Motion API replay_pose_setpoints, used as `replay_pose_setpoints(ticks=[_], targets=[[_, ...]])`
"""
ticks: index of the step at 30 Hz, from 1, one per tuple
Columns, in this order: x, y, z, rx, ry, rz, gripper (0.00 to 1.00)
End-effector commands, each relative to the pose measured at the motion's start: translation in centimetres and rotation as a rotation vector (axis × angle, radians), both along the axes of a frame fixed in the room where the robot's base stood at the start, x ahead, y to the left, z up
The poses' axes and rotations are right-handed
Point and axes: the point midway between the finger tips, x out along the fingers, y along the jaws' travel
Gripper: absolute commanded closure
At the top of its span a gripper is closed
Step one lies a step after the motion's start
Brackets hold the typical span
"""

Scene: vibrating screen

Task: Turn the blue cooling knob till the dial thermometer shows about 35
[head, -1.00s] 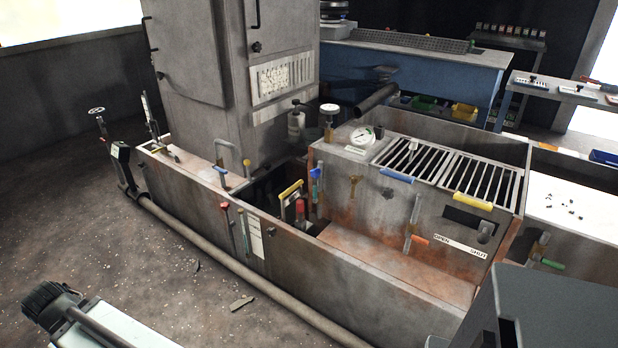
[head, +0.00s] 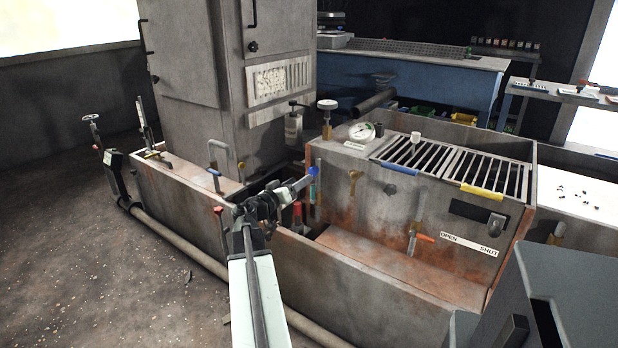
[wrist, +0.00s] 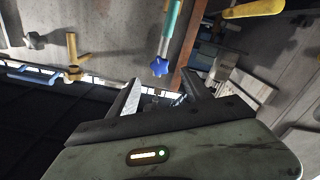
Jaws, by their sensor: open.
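The blue cooling knob (head: 313,171) sits on the front left end of the rusty tank. In the wrist view the blue knob (wrist: 160,67) is star-shaped, at the end of a stem with a teal part. My gripper (head: 300,184) reaches close to the knob from the left. In the wrist view my gripper (wrist: 161,93) is open and empty. The knob shows just beyond and between its fingertips; whether they touch it I cannot tell. The dial thermometer (head: 362,131) stands on the tank's top, white-faced; its reading is too small to make out.
A brass valve (head: 353,180) is right of the knob; it also shows in the wrist view (wrist: 73,56). A red knob (head: 297,208) stands below my gripper. An orange-handled lever (head: 424,237) and a yellow handle (head: 482,196) are further right. The floor at left is mostly clear.

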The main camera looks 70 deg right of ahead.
Motion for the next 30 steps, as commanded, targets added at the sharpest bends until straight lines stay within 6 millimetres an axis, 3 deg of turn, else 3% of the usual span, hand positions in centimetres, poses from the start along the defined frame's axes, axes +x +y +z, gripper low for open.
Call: replay_pose_setpoints(ticks=[12, 21, 27, 30], targets=[[-1.6, -6.6, 0.0, 0.002, -0.001, -0.002, 0.43], [-1.8, -7.1, 0.0, 0.003, -0.001, 0.001, 0.43], [-1.7, -7.1, 0.0, 0.002, 0.000, 0.001, 0.98], [-1.6, -6.7, -0.1, 0.003, 0.000, 0.003, 1.00]])
